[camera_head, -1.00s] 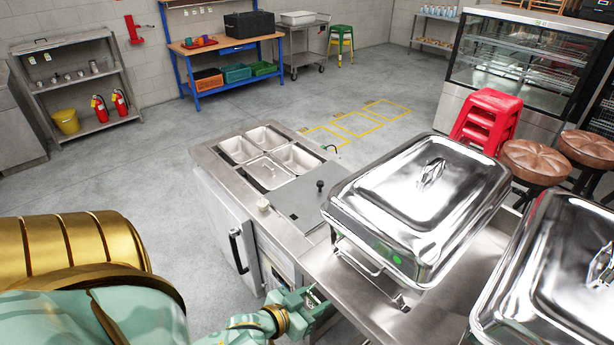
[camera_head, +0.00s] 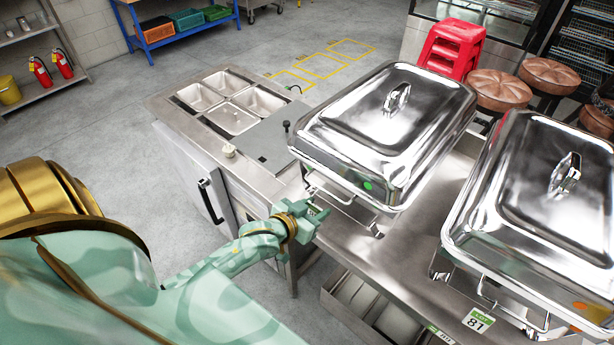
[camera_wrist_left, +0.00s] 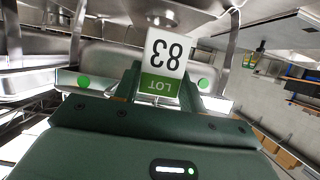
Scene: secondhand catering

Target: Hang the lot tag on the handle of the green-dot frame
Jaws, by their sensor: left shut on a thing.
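The green-dot frame (camera_head: 376,222) carries a chafing dish with a shiny lid (camera_head: 388,120); a green dot (camera_head: 367,185) shows at its near side. Its wire handle (camera_head: 335,197) sticks out at the near left. My left gripper (camera_head: 318,212) is beside that handle, just above the counter edge. Green dots (camera_wrist_left: 83,82) show on both sides of the tag. I cannot tell whether the tag touches the handle. My right gripper is out of view.
A second chafing dish (camera_head: 545,190) stands to the right, with an orange dot and a lot 81 tag (camera_head: 478,320) at the counter edge. A steel unit with inset pans (camera_head: 233,118) stands left. Red stools (camera_head: 452,45) are behind. Open floor lies to the left.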

